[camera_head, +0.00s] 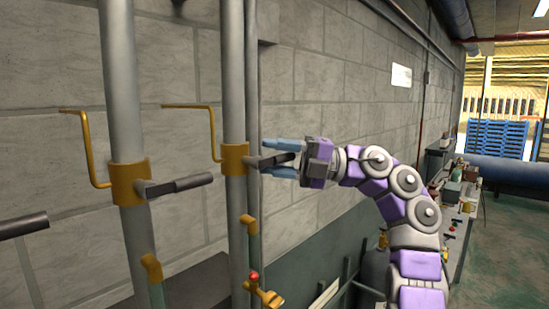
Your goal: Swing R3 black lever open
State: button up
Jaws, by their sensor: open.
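Black levers stick out from the pipes in the head view. One black lever (270,160) is on the right pipe's yellow collar (234,159). A second black lever (181,186) is on the left pipe's yellow collar (130,184). A third black lever (22,226) enters at the left edge. No R3 label is readable. My gripper (272,157) is open, with its light blue fingers above and below the right pipe's lever. The lever's end lies between them; I cannot tell whether they touch it. The arm reaches in from the right.
Yellow bent rods (88,148) rise from the collars. A yellow valve with a red knob (262,292) sits low near the right pipe. A grey block wall (330,90) is behind.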

jog(key=shift+a, duration=0.1)
jog(key=shift+c, duration=0.3)
grip_shut()
dwell(0.4)
